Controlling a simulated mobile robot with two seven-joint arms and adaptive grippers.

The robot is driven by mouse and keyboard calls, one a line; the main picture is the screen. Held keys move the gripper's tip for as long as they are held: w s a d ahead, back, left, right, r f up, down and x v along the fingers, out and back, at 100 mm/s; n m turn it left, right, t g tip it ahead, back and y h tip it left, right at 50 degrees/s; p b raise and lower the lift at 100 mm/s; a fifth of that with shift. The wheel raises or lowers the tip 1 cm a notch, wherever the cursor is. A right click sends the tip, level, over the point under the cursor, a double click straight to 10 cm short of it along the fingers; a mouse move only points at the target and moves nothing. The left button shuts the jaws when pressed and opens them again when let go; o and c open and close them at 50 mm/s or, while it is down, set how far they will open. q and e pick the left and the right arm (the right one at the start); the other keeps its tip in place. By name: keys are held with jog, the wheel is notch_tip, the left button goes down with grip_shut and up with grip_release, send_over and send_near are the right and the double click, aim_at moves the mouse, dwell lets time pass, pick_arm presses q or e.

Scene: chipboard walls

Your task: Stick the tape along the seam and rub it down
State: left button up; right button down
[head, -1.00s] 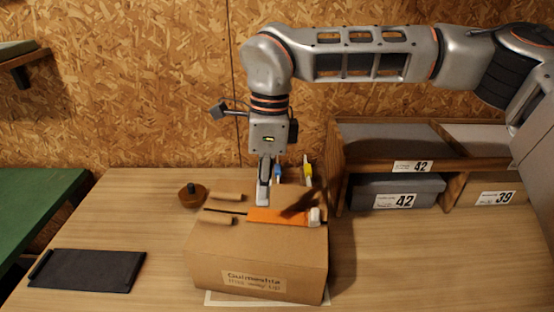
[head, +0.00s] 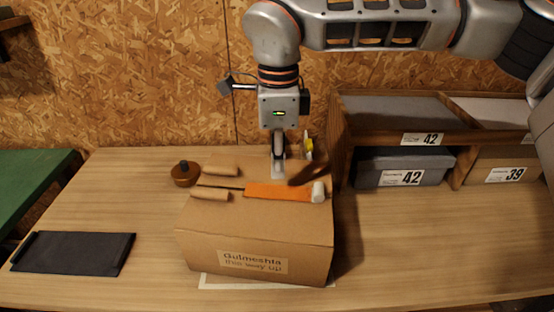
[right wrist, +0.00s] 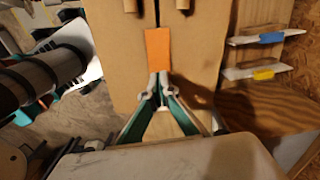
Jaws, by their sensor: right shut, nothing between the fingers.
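A cardboard box (head: 250,215) stands on the table, its top seam a dark slit (head: 215,186). An orange tape strip (head: 262,190) lies along the right part of the seam. A white piece (head: 319,192) is at the strip's right end, by the box edge. My right gripper (head: 278,176) is shut and empty, pointing down at the strip. In the right wrist view its fingertips (right wrist: 158,78) are over the orange strip (right wrist: 158,48), in line with the seam; I cannot tell whether they touch it. My left gripper is not in view.
Two tan cylinders (head: 220,171) (head: 210,195) lie on the box top, either side of the slit. A brown round object with a black knob (head: 185,174) stands behind left. A dark flat tray (head: 72,253) lies at the left. A wooden shelf (head: 385,137) holds grey bins at the right.

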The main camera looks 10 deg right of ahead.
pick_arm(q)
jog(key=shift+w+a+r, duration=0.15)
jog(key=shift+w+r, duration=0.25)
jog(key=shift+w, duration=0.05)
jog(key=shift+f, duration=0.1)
